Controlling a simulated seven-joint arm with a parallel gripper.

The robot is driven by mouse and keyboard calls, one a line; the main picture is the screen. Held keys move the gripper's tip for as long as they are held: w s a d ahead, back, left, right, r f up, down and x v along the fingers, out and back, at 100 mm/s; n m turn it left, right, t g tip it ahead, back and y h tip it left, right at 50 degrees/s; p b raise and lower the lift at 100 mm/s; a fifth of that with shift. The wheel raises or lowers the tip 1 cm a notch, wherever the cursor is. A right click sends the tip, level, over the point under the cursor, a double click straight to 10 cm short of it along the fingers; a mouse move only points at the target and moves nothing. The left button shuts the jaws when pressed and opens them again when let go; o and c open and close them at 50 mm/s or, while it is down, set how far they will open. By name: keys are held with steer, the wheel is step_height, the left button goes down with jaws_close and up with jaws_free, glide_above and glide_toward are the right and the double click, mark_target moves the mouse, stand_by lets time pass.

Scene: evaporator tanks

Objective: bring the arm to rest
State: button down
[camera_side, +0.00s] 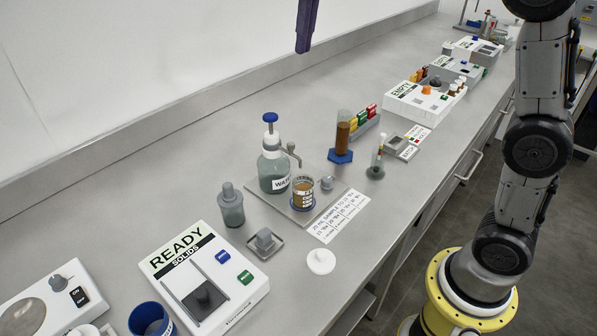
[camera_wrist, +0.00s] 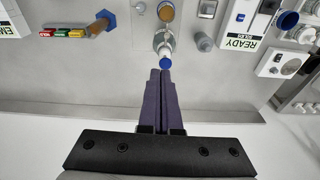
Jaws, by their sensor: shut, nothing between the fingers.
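My gripper (camera_side: 305,28) hangs at the top of the side view, high above the bench near the wall, with its dark purple fingers pointing down. In the wrist view my gripper (camera_wrist: 160,73) shows its two fingers shut together with nothing between them. The blue-capped wash bottle (camera_side: 272,165) stands upright on the bench below; it also shows just beyond the fingertips in the wrist view (camera_wrist: 164,44). My fingers are apart from everything on the bench.
A beaker of brown liquid (camera_side: 302,194) stands beside the bottle. A cylinder of brown liquid (camera_side: 343,135), the READY solids box (camera_side: 205,278) and the EMPTY box (camera_side: 423,101) stand on the bench (camera_side: 150,165). The space around my gripper is clear.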

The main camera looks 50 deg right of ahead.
steer(key=s+d+f+t, duration=0.2)
steer(key=s, duration=1.4)
steer(key=s+f+t, duration=0.2)
steer(key=s+f, duration=0.6)
steer(key=f, duration=0.5)
steer(key=shift+s+d+f, duration=0.15)
steer(key=shift+s+d, duration=0.1)
steer(key=shift+d, duration=0.05)
